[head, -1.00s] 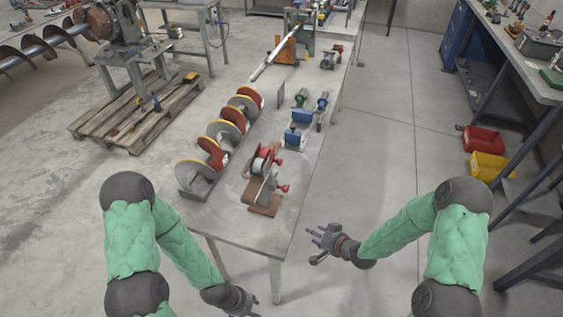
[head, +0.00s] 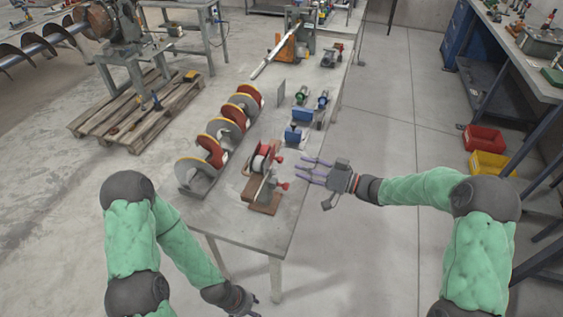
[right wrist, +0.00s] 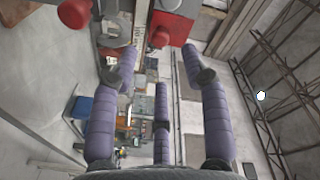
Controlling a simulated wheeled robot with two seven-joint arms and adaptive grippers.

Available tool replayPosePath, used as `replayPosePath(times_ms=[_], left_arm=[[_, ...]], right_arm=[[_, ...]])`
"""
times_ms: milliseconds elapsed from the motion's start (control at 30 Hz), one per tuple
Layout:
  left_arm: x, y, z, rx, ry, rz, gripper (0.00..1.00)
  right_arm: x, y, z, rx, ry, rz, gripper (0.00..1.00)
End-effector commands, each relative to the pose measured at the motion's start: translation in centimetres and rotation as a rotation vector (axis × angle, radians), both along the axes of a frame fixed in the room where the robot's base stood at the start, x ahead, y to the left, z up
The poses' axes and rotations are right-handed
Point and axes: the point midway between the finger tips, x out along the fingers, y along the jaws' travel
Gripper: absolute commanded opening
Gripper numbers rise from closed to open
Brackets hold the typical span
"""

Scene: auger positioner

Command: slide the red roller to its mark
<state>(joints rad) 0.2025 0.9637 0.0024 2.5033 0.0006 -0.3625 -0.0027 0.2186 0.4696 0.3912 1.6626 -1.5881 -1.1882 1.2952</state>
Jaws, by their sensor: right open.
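The red roller (head: 262,160) sits in a small fixture on a brown wooden base (head: 262,197) at the near end of the long grey table. Red knobs (head: 284,186) stick out on its right side. I cannot make out its mark. My right gripper (head: 305,169) is open and empty, just right of the fixture, its purple fingers pointing left at it and apart from it. In the right wrist view a red part (right wrist: 172,27) and red knobs show beyond the spread fingers (right wrist: 160,76). My left gripper (head: 245,302) is low, in front of the table; its fingers are too small to read.
A red and yellow-edged auger (head: 214,143) lies along the table's left side. Blue clamps (head: 297,132) and a grey upright plate (head: 281,93) stand behind the fixture. Red (head: 483,138) and yellow (head: 490,165) bins are at the right. The floor right of the table is clear.

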Motion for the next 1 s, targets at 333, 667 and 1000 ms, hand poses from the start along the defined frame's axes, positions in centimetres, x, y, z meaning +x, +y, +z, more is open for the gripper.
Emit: replayPosePath(times_ms=[333,667,1000], left_arm=[[0.0,0.0,-2.1,0.000,0.000,0.000,0.40],[0.0,0.0,-2.5,0.000,0.000,0.000,0.40],[0.0,0.0,-2.5,0.000,0.000,0.000,0.40]], right_arm=[[2.4,5.5,-0.3,-0.001,-0.001,0.001,0.46],[3.2,7.3,-0.1,-0.001,0.000,-0.002,0.46],[3.2,7.3,0.0,-0.001,0.000,-0.002,0.12]])
